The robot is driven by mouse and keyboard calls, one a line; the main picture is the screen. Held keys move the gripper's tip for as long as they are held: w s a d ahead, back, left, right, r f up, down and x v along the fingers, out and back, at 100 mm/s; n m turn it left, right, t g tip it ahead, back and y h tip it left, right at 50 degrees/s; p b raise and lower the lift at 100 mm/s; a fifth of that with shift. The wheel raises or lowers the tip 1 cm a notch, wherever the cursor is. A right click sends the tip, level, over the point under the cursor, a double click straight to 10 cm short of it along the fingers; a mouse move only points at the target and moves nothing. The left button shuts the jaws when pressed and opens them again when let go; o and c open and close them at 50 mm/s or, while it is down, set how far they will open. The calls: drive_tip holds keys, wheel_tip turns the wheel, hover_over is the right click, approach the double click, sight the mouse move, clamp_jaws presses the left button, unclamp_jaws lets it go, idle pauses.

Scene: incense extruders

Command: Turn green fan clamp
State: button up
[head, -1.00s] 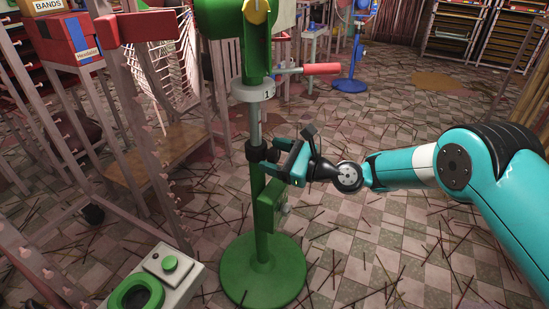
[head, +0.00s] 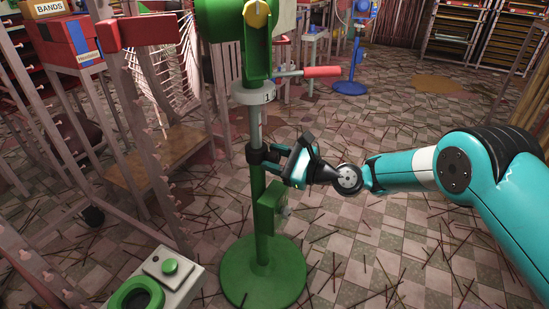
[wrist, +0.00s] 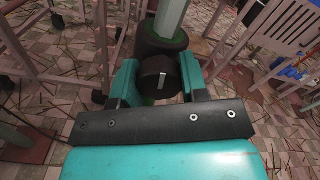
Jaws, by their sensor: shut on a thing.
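The green fan (head: 262,270) stands upright on a round base in the middle of the head view. Its clamp is a black collar (head: 256,154) around the pole, below the white ring marked 1. My gripper (head: 280,158) reaches in from the right at the collar's height, its body rolled at a slant. In the wrist view, my gripper (wrist: 159,82) has a teal finger on each side of the clamp's black knob (wrist: 156,78) and is shut on it. The knob's pale mark points nearly straight up in that view. My gripper hides most of the knob in the head view.
A red-tipped handle (head: 320,71) sticks out from the green fan above my gripper. A control box (head: 165,280) with green buttons stands at the lower left. Wooden racks (head: 120,150) stand close on the left. A blue fan (head: 350,87) stands behind. Thin sticks litter the floor.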

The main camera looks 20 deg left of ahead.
drive_tip(key=n, duration=0.8)
drive_tip(key=shift+n+b, duration=0.35)
drive_tip(key=shift+n, duration=0.05)
drive_tip(key=n+b, duration=0.1)
drive_tip(key=n, duration=0.3)
drive_tip(key=shift+n, duration=0.3)
drive_tip(key=shift+n+b, duration=0.55)
drive_tip(key=shift+n, duration=1.55)
drive_tip(key=o, duration=0.9)
drive_tip(key=shift+d, duration=0.15)
